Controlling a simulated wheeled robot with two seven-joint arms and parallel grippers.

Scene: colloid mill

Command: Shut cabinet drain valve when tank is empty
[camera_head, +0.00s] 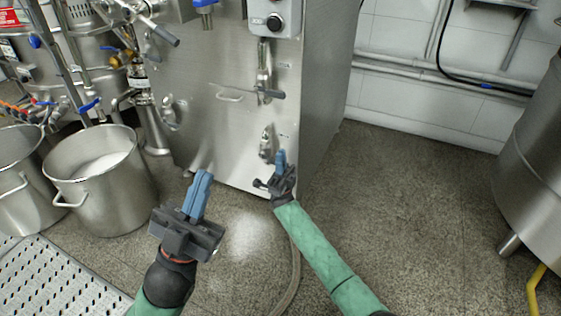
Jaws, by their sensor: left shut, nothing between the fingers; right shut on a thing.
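The steel cabinet (215,125) stands in the middle, with a drain valve (266,143) low on its front near the right edge. My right gripper (281,157) is at this valve, its blue fingers shut on the valve's handle. The fingers and the gripper body hide most of the handle, so its angle cannot be told. My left gripper (205,175) is shut and empty, in front of the cabinet and left of the valve. The inside of the tank is not visible.
A second valve (264,72) with a dark handle sits above on the cabinet front, under a grey box with a black knob (274,22). A steel pot (98,172) with whitish contents stands left. A hose (296,262) lies on the floor.

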